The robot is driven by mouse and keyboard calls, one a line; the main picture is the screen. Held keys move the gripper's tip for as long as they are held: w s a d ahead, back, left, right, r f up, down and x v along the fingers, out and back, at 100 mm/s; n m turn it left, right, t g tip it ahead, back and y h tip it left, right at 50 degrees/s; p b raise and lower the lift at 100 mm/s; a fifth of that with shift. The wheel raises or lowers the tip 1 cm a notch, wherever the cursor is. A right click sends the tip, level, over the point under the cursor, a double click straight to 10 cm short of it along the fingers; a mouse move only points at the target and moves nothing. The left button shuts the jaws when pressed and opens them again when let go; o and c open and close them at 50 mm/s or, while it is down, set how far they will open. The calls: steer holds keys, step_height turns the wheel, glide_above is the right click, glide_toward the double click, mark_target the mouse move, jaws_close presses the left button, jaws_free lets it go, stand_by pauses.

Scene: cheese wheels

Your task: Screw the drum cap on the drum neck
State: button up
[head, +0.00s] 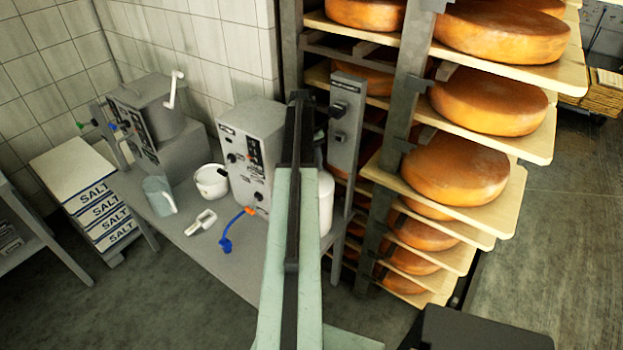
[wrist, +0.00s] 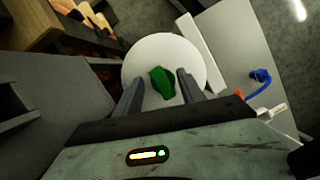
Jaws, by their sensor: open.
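A white round drum (wrist: 165,48) shows from above in the wrist view. In the head view, part of the white drum (head: 326,205) shows on the bench, mostly hidden behind my arm. A green cap-like piece (wrist: 161,83) lies over the middle of the drum top. I cannot tell whether it sits on the neck, and no neck shows apart from it. My gripper (wrist: 160,77) is open, with one finger on each side of the green piece and a gap to each. In the head view my gripper is not clearly visible.
The grey bench (head: 225,262) holds a control box (head: 250,150), a white bucket (head: 211,181), a clear jug (head: 159,195), a white scoop (head: 201,222) and a blue tool (head: 228,240). The cheese rack (head: 408,100) stands close on the right. Salt sacks (head: 85,195) are stacked at left.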

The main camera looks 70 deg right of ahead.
steer(key=p+v, duration=0.3)
steer(key=v, duration=0.1)
steer(key=p+v, duration=0.4)
steer(key=shift+w+a, duration=0.1)
steer(key=shift+a, duration=0.15)
steer(key=shift+f, duration=0.2)
